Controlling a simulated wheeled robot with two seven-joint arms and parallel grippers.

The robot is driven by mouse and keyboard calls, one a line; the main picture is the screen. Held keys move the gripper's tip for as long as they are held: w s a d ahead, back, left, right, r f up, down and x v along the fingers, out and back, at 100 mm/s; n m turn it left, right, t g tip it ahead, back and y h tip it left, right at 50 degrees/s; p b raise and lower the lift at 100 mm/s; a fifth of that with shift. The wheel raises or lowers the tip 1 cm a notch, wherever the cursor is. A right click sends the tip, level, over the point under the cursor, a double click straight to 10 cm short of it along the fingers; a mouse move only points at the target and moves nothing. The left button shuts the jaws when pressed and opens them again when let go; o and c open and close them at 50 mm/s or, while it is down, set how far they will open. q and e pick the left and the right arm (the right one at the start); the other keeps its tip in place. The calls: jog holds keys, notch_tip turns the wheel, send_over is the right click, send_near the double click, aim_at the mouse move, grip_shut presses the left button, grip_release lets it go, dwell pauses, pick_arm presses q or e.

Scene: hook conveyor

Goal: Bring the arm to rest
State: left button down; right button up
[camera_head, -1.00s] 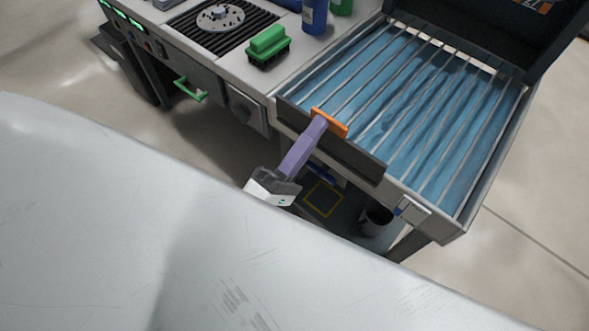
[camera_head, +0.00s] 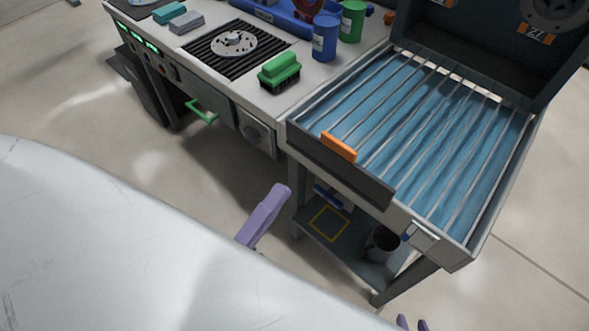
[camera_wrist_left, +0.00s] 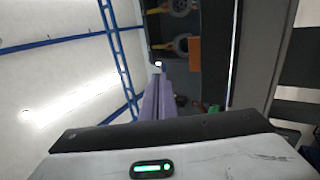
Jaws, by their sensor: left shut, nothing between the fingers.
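My left gripper (camera_head: 283,190) has purple fingers, shut together and empty. It hangs over the floor in front of the workbench, clear of the orange piece (camera_head: 338,147) on the front edge of the blue slatted bed (camera_head: 440,125). In the left wrist view the shut purple fingers (camera_wrist_left: 158,85) show in the middle, with nothing held. My right gripper (camera_head: 412,322) shows only as two purple fingertips with a gap between them at the bottom edge; the rest is out of frame.
The workbench holds a green brush (camera_head: 280,70), a blue can (camera_head: 325,38), a green can (camera_head: 352,20) and a black grate (camera_head: 212,55). A green handle (camera_head: 201,110) sticks out in front. A lower shelf carries a dark bucket (camera_head: 382,245).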

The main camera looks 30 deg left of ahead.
pick_arm(q)
jog(key=shift+s+a, duration=0.2)
jog(key=shift+s, duration=0.55)
jog(key=w+d+f+m+g, duration=0.2)
jog(key=d+f+m+g, duration=0.15)
jog(key=f+m, duration=0.3)
jog(key=w+d+f+m+g, duration=0.2)
jog(key=w+f+m+g, duration=0.1)
jog(key=f+m+g, duration=0.3)
jog(key=s+a+f+m+g+y, duration=0.1)
jog(key=s+a+f+m+g, duration=0.1)
jog(key=f, duration=0.4)
jog(key=s+a+f+m+g+y, duration=0.2)
jog(key=a+f+g, duration=0.1)
jog(key=f, duration=0.4)
jog(key=shift+s+f+m, duration=0.2)
jog(key=shift+s+m, duration=0.05)
jog(key=shift+m, duration=0.1)
